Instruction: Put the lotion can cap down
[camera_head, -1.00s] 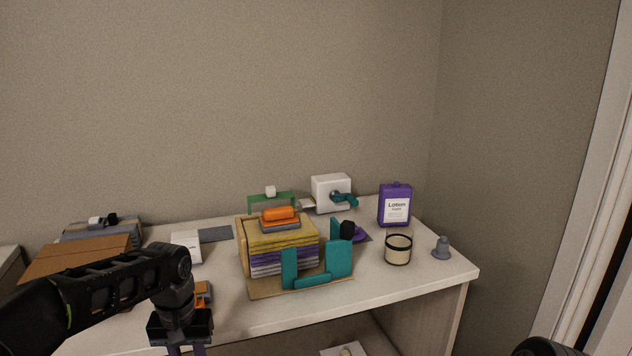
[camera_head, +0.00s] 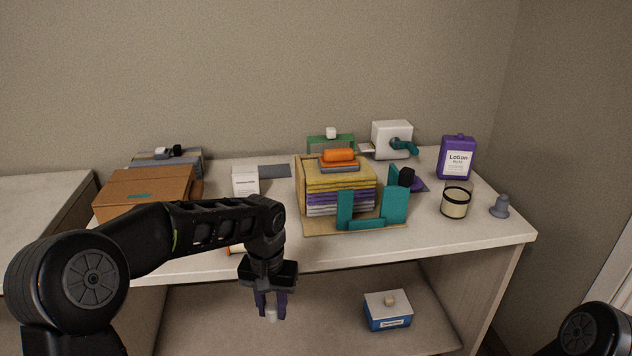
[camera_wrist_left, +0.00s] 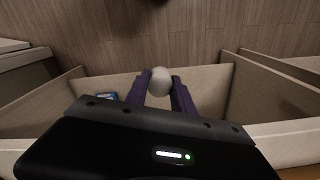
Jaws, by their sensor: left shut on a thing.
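My left gripper (camera_head: 270,302) points down in front of the worktop's front edge, before the open lower shelf. It is shut on a small pale rounded piece, the cap (camera_head: 272,315), whose lower end shows below the fingers. In the left wrist view the cap (camera_wrist_left: 160,81) sits between the two dark purple fingers (camera_wrist_left: 160,92), with the wooden floor behind it. A purple lotion container (camera_head: 457,158) stands upright at the back right of the worktop, with a purple knob on top. My right gripper is out of view.
A blue box with a white top (camera_head: 388,311) is on the lower shelf (camera_head: 215,320). On the worktop (camera_head: 290,262) are a stack of coloured slabs (camera_head: 340,190) with teal brackets, a cream jar (camera_head: 455,203), a grey cone-shaped piece (camera_head: 500,207) and a cardboard box (camera_head: 145,190).

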